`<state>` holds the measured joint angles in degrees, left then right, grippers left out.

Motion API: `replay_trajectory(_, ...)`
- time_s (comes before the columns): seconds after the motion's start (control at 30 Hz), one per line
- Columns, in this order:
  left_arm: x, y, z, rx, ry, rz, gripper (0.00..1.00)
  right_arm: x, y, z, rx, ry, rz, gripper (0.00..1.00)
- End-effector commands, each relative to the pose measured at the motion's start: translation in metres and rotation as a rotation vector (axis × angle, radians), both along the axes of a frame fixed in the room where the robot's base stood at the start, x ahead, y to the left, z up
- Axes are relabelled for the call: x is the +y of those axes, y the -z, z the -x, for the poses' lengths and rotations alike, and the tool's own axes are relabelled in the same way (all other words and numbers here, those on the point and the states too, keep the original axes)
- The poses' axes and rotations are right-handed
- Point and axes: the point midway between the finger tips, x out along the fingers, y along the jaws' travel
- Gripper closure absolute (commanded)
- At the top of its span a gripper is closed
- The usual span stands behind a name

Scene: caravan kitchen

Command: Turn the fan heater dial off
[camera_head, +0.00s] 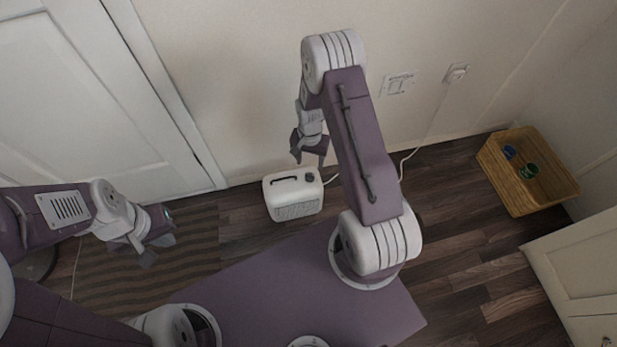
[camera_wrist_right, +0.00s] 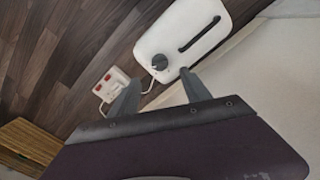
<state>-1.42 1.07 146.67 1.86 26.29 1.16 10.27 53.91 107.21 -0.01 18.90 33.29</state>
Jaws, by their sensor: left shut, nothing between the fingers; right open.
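The white fan heater (camera_head: 293,196) stands on the floor by the wall, with a dark handle slot and a grille on its front. Its dark round dial (camera_head: 309,177) is on the top, at the right end. My right gripper (camera_head: 310,160) is open above the heater near the dial, pointing down. In the right wrist view the heater (camera_wrist_right: 205,25) lies beyond the open fingers (camera_wrist_right: 158,90), and the dial (camera_wrist_right: 159,62) shows between and beyond them, with a pale pointer mark. My left gripper (camera_head: 160,252) is shut and empty over the striped mat, away from the heater.
A white socket block (camera_wrist_right: 117,84) with red switches lies on the floor beside the heater. A wall socket (camera_head: 456,73) has a cable running down. A striped mat (camera_head: 190,270) covers the floor at left.

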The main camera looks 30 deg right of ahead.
Motion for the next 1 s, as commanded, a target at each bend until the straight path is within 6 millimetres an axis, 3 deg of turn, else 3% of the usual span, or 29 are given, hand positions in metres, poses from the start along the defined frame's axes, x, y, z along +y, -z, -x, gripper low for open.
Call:
replay_trajectory(0.17, 0.0, 0.015, 0.0, 0.0, 0.0, 0.0, 1.0, 0.0, 0.021, 0.0, 0.001, 0.0, -0.001, 0.44)
replay_trajectory(0.4, 0.0, 0.052, 0.0, 0.0, 0.0, 0.0, 1.0, 0.0, 0.074, 0.001, 0.002, -0.001, -0.001, 0.44)
replay_trajectory(0.5, 0.0, 0.062, 0.0, 0.0, 0.0, 0.0, 1.0, 0.0, 0.088, 0.0, 0.0, -0.001, 0.0, 0.44)
replay_trajectory(0.77, 0.0, 0.06, 0.0, 0.0, 0.0, 0.0, 1.0, 0.0, 0.089, 0.0, -0.001, -0.001, 0.0, 0.44)
replay_trajectory(1.0, 0.0, 0.06, 0.0, 0.0, 0.0, 0.0, 1.0, 0.0, 0.089, 0.0, 0.0, -0.001, 0.0, 1.0)
